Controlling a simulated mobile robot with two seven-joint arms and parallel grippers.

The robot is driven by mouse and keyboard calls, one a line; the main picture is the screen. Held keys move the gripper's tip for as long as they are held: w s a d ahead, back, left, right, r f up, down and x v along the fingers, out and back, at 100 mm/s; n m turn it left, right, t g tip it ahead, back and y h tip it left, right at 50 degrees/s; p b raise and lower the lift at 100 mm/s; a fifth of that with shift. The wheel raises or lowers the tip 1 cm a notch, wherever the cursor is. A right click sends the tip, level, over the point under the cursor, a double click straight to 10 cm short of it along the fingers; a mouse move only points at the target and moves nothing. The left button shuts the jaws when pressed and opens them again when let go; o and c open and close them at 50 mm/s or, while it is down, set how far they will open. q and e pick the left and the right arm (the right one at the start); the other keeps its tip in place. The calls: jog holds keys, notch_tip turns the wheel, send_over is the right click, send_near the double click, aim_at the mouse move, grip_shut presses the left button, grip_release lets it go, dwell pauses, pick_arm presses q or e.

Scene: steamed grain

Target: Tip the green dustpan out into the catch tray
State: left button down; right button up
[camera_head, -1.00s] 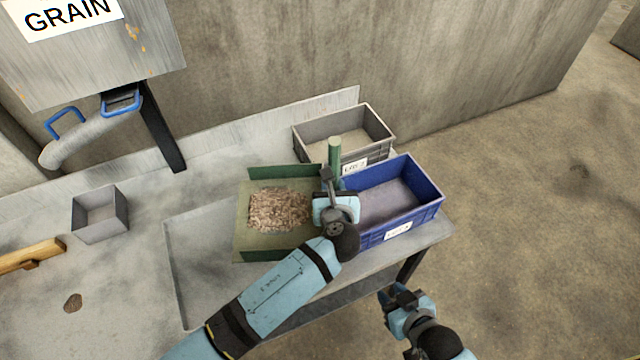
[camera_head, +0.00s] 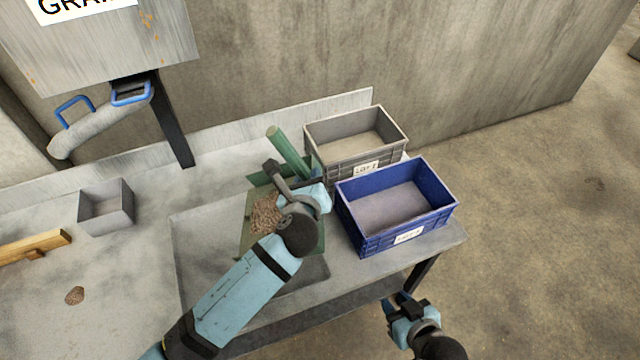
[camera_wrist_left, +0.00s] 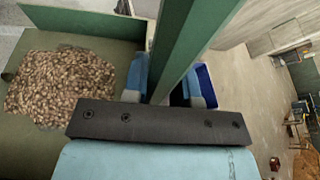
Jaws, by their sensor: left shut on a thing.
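The green dustpan (camera_head: 249,234) hangs over the shallow grey catch tray (camera_head: 200,285) on the table. Brown grain (camera_head: 265,214) lies heaped in the pan, and the heap also shows in the left wrist view (camera_wrist_left: 62,85). My left gripper (camera_head: 298,184) is shut on the dustpan's green handle (camera_head: 288,152), which leans up and to the left. My left arm covers part of the pan and of the tray. My right gripper (camera_head: 405,310) is off the table's front edge, apart from everything; its jaws are too small to read.
A blue crate (camera_head: 400,228) and a grey crate (camera_head: 340,160) stand right of the dustpan. A small grey box (camera_head: 106,207), a wooden-handled tool (camera_head: 35,245) and a little grain pile (camera_head: 75,295) are at left. A hopper spout (camera_head: 100,130) is behind.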

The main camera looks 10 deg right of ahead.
pick_arm(q)
jog(key=a+r+n+h+b, duration=0.1)
jog(key=a+n+b, duration=0.1)
jog(key=a, duration=0.4)
jog(key=shift+w+r+b, duration=0.25)
jog(key=shift+r+b, duration=0.1)
jog(key=shift+r, duration=0.05)
jog(key=shift+a, duration=0.1)
dwell(0.5)
